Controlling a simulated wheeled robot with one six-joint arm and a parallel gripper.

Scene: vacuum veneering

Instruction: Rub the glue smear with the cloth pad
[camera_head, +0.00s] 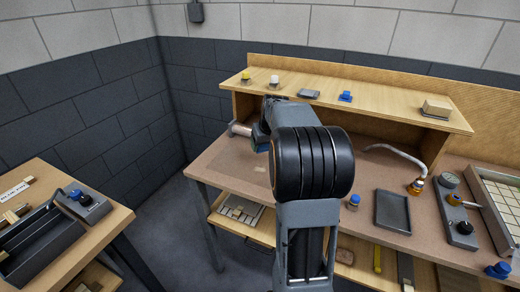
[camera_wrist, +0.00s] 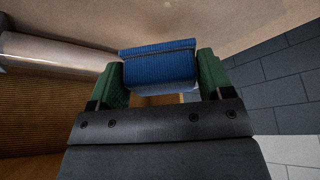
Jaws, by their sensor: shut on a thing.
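My gripper (camera_wrist: 160,70) is shut on a blue ribbed cloth pad (camera_wrist: 160,66), held between its two green fingers in the wrist view. The bare brown bench top (camera_wrist: 225,18) lies beyond the pad; I cannot tell whether the pad touches it. In the head view my arm hides most of the gripper and pad, over the left part of the bench. A small faint pale patch (camera_head: 260,169) shows on the bench top there; I cannot tell whether it is the glue smear. No smear is clear in the wrist view.
A pale roll (camera_head: 238,128) lies at the bench's back left, also close in the wrist view (camera_wrist: 55,52). A raised shelf (camera_head: 390,112) runs along the back. A dark tray (camera_head: 393,211), a hose (camera_head: 400,154) and a gauge unit (camera_head: 455,215) stand to the right.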

